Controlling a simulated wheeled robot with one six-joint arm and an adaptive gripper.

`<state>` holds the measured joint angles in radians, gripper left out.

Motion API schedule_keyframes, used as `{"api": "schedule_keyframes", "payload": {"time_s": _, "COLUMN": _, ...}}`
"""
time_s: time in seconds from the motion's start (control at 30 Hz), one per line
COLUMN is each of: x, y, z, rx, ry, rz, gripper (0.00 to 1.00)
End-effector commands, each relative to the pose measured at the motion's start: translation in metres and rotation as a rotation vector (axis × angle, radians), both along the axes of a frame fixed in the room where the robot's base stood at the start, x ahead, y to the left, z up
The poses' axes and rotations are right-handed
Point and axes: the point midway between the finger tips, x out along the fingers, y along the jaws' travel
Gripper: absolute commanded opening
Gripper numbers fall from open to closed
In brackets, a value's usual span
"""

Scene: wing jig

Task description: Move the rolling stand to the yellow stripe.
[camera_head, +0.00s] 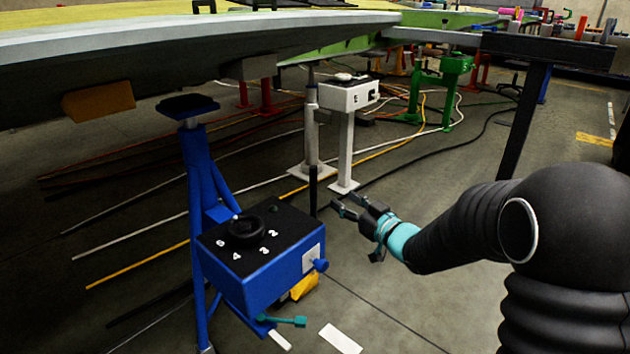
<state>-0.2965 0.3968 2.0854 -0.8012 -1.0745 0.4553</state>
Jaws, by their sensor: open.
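A blue stand (203,180) with a dark pad on top stands left of centre under the wing. A blue control box (265,278) with a black dial, numbers and a knob on its side is in front of it. I cannot see any wheels, so I cannot tell for certain that it is the rolling stand. A yellow stripe (594,139) lies on the floor at the far right. My gripper (345,204) is open and empty, pointing left, right of and above the blue box and apart from it in the picture.
A large wing (200,50) spans the upper left. A white stand with a box (348,95) and a green stand (455,66) stand farther back. Cables cross the floor (150,230).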

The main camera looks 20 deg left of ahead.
Motion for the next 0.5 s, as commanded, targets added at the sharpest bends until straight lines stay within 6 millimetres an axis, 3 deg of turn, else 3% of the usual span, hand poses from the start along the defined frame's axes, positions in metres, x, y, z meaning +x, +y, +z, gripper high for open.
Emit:
{"api": "schedule_keyframes", "payload": {"time_s": 0.17, "x": 0.009, "y": 0.016, "z": 0.000, "rx": 0.002, "ry": -0.002, "rz": 0.006, "gripper": 0.47}}
{"api": "schedule_keyframes", "payload": {"time_s": 0.5, "x": 0.044, "y": 0.068, "z": 0.000, "rx": 0.003, "ry": -0.001, "rz": 0.005, "gripper": 0.47}}
